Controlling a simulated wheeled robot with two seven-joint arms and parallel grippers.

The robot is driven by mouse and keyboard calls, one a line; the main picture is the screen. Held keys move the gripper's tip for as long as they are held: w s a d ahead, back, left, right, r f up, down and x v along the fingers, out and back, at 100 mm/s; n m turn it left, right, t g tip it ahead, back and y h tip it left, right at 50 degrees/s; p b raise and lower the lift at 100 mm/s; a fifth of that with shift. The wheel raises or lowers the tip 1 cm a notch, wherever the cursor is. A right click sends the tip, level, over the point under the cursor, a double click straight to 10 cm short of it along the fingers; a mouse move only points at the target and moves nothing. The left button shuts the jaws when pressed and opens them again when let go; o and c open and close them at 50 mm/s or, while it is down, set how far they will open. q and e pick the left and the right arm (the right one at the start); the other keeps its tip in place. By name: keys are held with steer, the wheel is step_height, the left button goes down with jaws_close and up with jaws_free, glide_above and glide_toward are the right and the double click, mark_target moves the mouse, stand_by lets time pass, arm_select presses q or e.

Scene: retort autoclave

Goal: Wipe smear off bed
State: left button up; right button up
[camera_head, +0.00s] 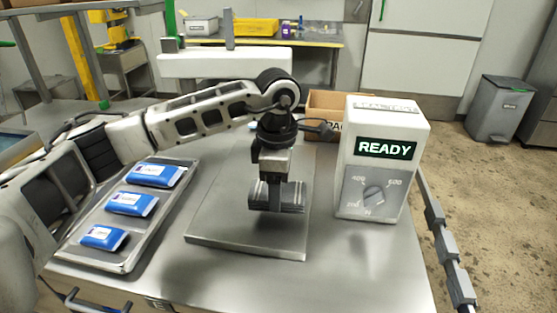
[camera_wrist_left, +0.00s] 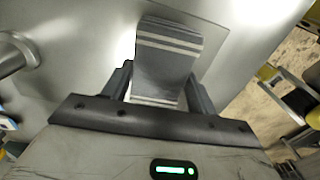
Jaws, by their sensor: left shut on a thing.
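My left gripper (camera_head: 277,180) is shut on a grey cloth (camera_head: 278,198) with pale stripes, above the flat metal bed (camera_head: 225,225). In the left wrist view the cloth (camera_wrist_left: 168,50) sticks out between the two fingers (camera_wrist_left: 158,88). I cannot tell whether the cloth touches the bed. The bed is a thin grey plate on the steel table, and its middle is partly hidden by the gripper and cloth. I cannot make out a smear on the parts that show. My right gripper is not in view.
A white box with a READY display (camera_head: 386,150) and a dial stands right of the bed. A metal tray (camera_head: 120,258) with blue packs (camera_head: 130,204) lies on the left. A cardboard box (camera_head: 345,101) is behind. The front of the table (camera_head: 340,270) is clear.

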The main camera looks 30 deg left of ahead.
arm_select(q)
steer(key=shift+r+p, duration=1.1)
steer(key=shift+r, duration=1.05)
